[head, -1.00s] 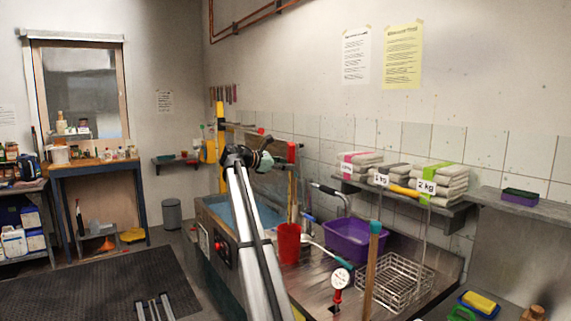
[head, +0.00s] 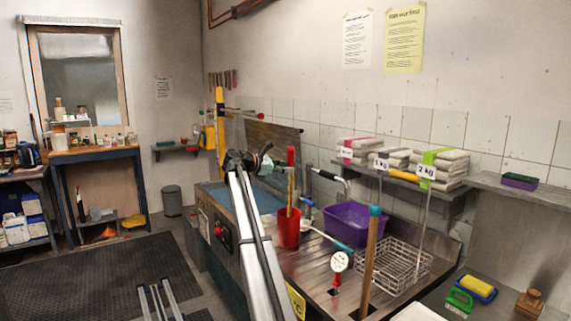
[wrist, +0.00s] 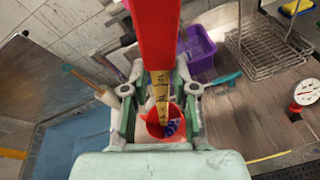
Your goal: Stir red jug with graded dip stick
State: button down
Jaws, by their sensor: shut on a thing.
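The graded dip stick (head: 290,190) has a red upper end and a yellowish lower part; its dark marks show in the wrist view (wrist: 159,88). My gripper (head: 266,163) is shut on the stick, and its pale green fingers close from both sides in the wrist view (wrist: 159,96). The red jug (head: 288,232) stands on the steel drainer. The stick is near upright, and its lower end goes inside the jug's rim. The jug also shows below the fingers in the wrist view (wrist: 176,112), with something blue seen near it. The stick's tip and the jug's contents are hidden.
A purple basin (head: 352,226) stands right of the jug, with a teal-handled ladle between them. A wire basket (head: 396,266), a dial gauge (head: 338,262) and a teal-topped wooden stick (head: 371,260) stand farther right. A blue liquid bath (head: 218,197) lies left.

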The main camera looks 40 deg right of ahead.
aim_at(289, 185)
jog(key=shift+w+d+f+b, duration=0.15)
jog(key=shift+w+d+f, duration=0.3)
jog(key=shift+f, duration=1)
jog(key=shift+w+d+f+b, duration=0.15)
jog(key=shift+w+f, duration=0.4)
jog(key=shift+f, duration=0.9)
jog(key=shift+w+d+f+b, duration=0.1)
jog(key=shift+w+d+f, duration=0.35)
jog(key=shift+f, duration=1)
jog(key=shift+d, duration=0.1)
